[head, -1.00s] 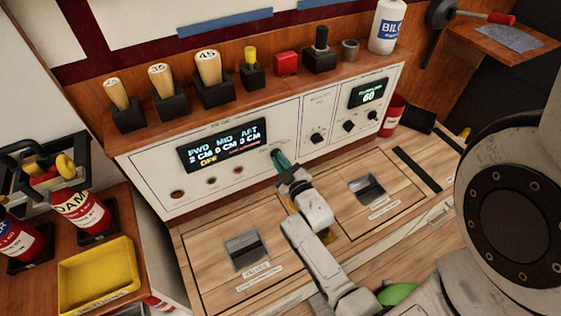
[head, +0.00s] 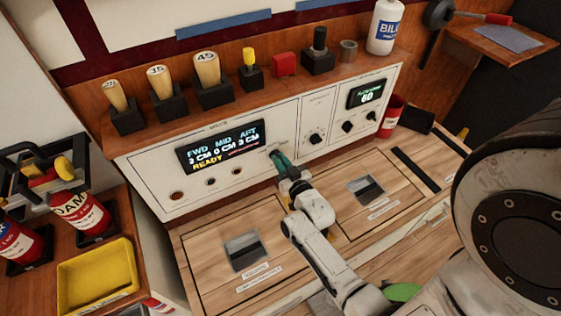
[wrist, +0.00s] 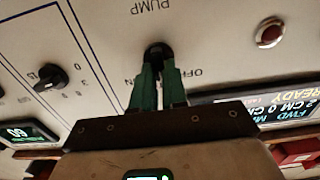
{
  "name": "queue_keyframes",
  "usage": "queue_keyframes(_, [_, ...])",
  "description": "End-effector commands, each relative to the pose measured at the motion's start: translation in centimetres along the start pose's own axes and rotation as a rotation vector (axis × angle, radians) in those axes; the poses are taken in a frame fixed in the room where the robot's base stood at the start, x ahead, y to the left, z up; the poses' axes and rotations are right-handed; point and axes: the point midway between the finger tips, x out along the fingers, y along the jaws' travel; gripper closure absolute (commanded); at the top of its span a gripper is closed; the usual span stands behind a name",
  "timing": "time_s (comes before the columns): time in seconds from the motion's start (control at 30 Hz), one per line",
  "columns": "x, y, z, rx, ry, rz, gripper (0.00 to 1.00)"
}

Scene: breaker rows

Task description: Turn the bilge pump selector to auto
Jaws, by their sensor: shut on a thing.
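The bilge pump selector (wrist: 157,49) is a small black knob on the cream panel, under the word PUMP, which reads upside down in the wrist view. My gripper (wrist: 158,72) has green fingers shut on the knob. Its pointer is hidden, and the labels beside it are partly covered. In the head view my gripper (head: 277,155) reaches the panel just right of the display (head: 221,147). The display shows FWD, MID and AFT levels in centimetres and the yellow word READY.
A red button (wrist: 270,32) and another black knob (wrist: 52,76) flank the selector in the wrist view. A second display (head: 367,94) sits at the panel's right. The wooden deck (head: 200,210) lies below.

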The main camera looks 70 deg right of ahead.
Motion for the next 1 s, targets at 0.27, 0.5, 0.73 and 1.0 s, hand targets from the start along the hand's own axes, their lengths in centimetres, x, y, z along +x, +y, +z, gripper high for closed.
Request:
queue_keyframes(0.27, [-0.04,-0.05,0.05,0.015,-0.001,-0.001,1.00])
queue_keyframes(0.5, [-0.04,-0.05,0.06,0.014,-0.001,-0.001,0.83])
queue_keyframes(0.73, [-0.02,-0.02,0.03,0.013,-0.001,-0.001,0.62])
queue_keyframes(1.0, [-0.19,0.00,0.03,0.013,-0.001,0.000,0.62])
